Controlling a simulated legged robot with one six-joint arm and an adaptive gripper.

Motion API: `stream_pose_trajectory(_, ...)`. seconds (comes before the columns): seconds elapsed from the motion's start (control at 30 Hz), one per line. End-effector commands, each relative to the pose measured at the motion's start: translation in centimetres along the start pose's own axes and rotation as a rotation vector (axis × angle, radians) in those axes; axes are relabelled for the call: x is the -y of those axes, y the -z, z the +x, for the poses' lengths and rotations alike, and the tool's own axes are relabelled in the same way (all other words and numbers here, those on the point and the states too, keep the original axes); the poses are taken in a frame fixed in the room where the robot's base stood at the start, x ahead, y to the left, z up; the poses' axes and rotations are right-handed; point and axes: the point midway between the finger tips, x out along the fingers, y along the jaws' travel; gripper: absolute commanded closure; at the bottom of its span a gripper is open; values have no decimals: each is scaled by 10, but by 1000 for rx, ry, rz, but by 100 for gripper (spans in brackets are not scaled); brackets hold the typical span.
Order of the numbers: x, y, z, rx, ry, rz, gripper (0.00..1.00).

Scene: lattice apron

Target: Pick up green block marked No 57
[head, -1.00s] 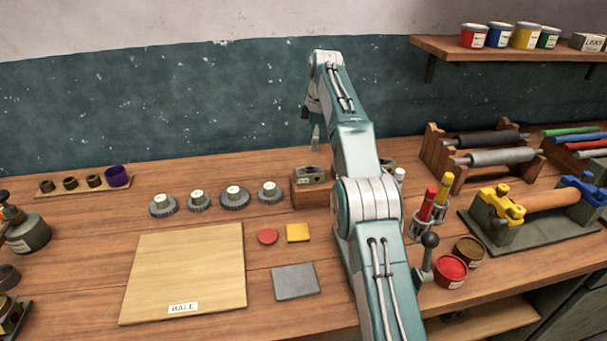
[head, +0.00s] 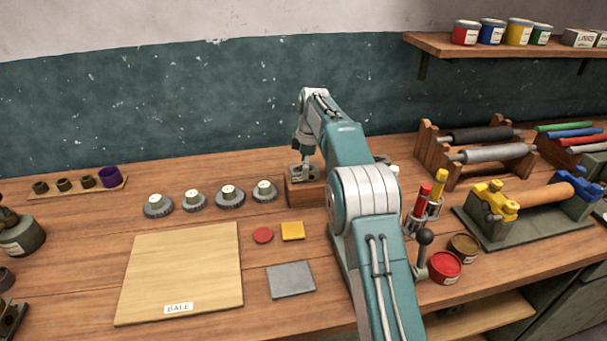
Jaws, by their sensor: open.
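A small dark greenish block (head: 297,178) with a pale label sits on a brown wooden stand (head: 300,197), behind the yellow square. The label is too small to read, so I cannot confirm No 57. My gripper (head: 304,167) is lowered right over this block, its fingers open and at or close to its top. I cannot tell whether they touch it or reach around it. My arm hides the stand's right side and part of another small greenish thing (head: 382,159) behind it.
Several grey gears (head: 230,199) stand left of the stand. A pale board marked BALE (head: 180,270), a red disc (head: 263,235), a yellow square (head: 292,231) and a grey plate (head: 291,280) lie in front. Red and yellow tubes (head: 424,198) stand right of my arm.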

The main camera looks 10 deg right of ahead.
Motion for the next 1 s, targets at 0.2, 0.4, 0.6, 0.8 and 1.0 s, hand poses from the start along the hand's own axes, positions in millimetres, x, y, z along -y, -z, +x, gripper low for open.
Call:
stream_pose_trajectory(0.2,0,0,16,0,0,0,0)
stream_pose_trajectory(0.4,0,0,16,0,0,0,13)
stream_pose_trajectory(0.6,0,0,16,0,0,0,95)
stream_pose_trajectory(0.8,0,0,15,0,-1,0,95)
stream_pose_trajectory(1.0,0,1,12,0,-1,0,95)
